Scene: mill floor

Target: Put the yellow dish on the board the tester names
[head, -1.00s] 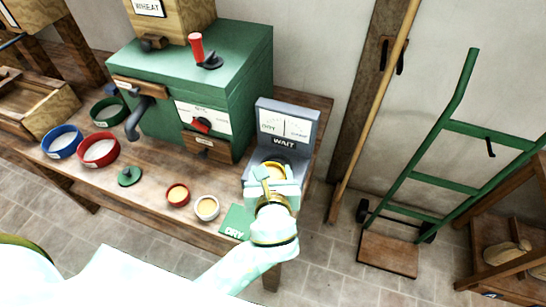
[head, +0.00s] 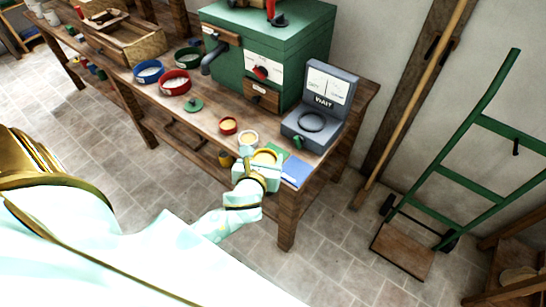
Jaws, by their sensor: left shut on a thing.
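The yellow dish (head: 264,157) is between the fingers of my left gripper (head: 262,168), which is shut on it near the table's front edge. The grey tester (head: 331,100) stands behind and to the right, its dark ring empty, and its sign appears to read WAIT. A green board (head: 279,150) lies just behind the dish, partly covered by the gripper and dish. A blue board (head: 296,172) lies to its right at the table's corner. I cannot tell whether the dish touches anything below it. My right gripper is not in view.
A small red dish (head: 229,125) and a pale dish (head: 248,138) stand close left of the gripper. Blue (head: 149,71), red (head: 175,82) and dark green (head: 188,56) bowls are farther left. The green mill (head: 272,48) stands behind. A green hand truck (head: 470,150) is at right.

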